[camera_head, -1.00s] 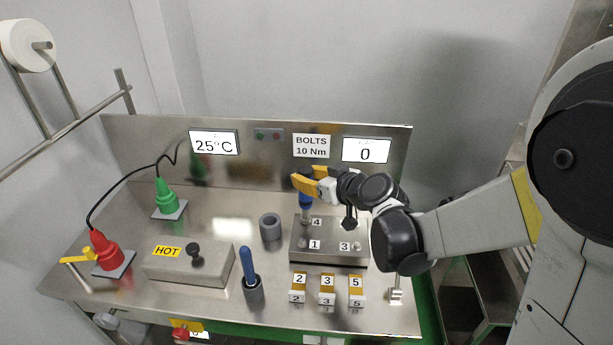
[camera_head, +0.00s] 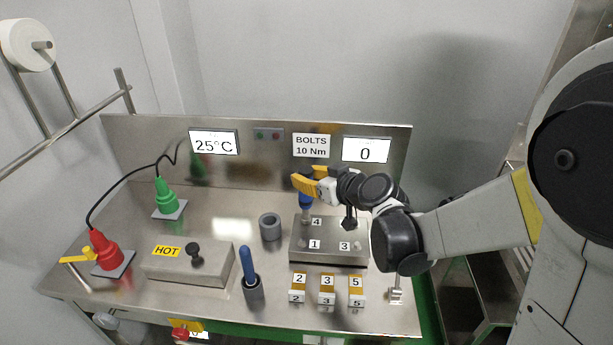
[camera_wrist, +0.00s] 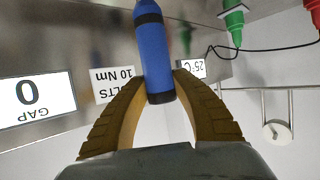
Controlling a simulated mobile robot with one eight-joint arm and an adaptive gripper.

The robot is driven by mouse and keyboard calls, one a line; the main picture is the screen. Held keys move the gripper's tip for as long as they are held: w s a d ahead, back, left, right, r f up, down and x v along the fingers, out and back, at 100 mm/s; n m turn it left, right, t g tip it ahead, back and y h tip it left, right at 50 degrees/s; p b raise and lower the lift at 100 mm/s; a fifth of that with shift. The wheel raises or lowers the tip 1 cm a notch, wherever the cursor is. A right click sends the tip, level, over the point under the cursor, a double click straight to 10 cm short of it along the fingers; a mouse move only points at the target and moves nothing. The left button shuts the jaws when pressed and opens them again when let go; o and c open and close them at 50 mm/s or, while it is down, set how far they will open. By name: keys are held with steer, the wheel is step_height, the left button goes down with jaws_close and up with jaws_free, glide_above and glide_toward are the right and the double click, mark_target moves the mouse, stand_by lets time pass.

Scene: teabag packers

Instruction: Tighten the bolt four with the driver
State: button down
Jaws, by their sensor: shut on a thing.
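My gripper (camera_head: 311,184) is shut on a blue driver with dark bands, above the back left of the metal block. The driver (camera_head: 306,202) stands about upright, its lower end close to the spot marked 4 (camera_head: 316,222); whether it touches the bolt there I cannot tell. In the wrist view the driver (camera_wrist: 155,55) sits between the yellow fingers (camera_wrist: 160,95). The metal block (camera_head: 328,258) also bears labels 1 and 3. The bolt heads are small, and bolt four is hidden or too small to make out.
A second blue-handled tool (camera_head: 247,262) stands in a grey holder; an empty grey ring holder (camera_head: 270,227) is behind it. Numbered blocks (camera_head: 327,281) line the front. A HOT-labelled box (camera_head: 165,262) and red (camera_head: 105,250) and green (camera_head: 165,198) tools are left. The right display (camera_head: 366,151) reads 0.

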stand_by(0.3)
steer(key=shift+r+p, duration=2.05)
steer(key=shift+r, duration=0.45)
